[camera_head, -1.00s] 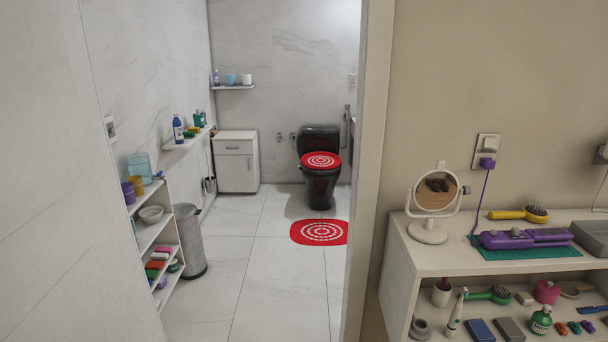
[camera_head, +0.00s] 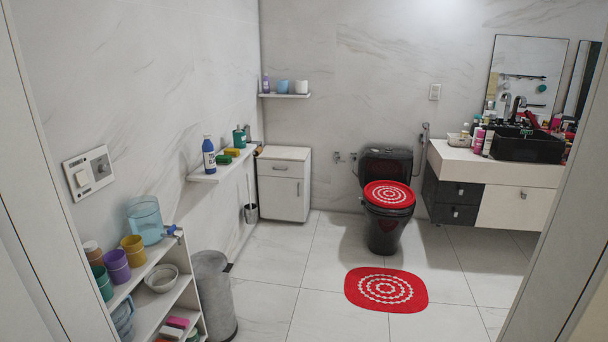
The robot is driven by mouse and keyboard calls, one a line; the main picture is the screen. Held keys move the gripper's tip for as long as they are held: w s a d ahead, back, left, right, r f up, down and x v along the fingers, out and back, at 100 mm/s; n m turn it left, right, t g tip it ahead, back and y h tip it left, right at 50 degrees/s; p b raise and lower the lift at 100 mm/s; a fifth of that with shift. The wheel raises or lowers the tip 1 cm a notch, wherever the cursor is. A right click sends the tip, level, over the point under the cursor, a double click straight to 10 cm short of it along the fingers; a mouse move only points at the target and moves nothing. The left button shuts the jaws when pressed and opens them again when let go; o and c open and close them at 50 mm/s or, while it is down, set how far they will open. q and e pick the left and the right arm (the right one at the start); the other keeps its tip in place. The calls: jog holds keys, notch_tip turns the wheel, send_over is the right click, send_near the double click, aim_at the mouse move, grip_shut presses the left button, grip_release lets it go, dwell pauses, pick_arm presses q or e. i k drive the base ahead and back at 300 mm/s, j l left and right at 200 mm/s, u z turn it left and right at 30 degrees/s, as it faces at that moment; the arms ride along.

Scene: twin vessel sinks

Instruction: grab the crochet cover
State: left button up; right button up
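A red crochet cover (camera_head: 389,194) with white ring patterns lies on the closed lid of the black toilet (camera_head: 384,232) at the back wall. A matching red crochet rug (camera_head: 385,290) lies flat on the floor in front of the toilet. Both are fully visible and nothing touches them from my side. Neither of my grippers shows in the head view.
A doorway frame (camera_head: 572,230) stands close on the right. An open shelf (camera_head: 146,268) with cups and a jug and a grey bin (camera_head: 212,292) line the left. A vanity (camera_head: 516,196) with a black sink (camera_head: 522,145) is right of the toilet. The tiled floor between is clear.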

aim_at(386, 194)
jog(key=i+z, duration=0.15)
jog(key=i, duration=0.5)
jog(key=i+z, duration=0.2)
jog(key=i, duration=0.5)
jog(key=i+j+z, duration=0.15)
jog(key=i, duration=0.5)
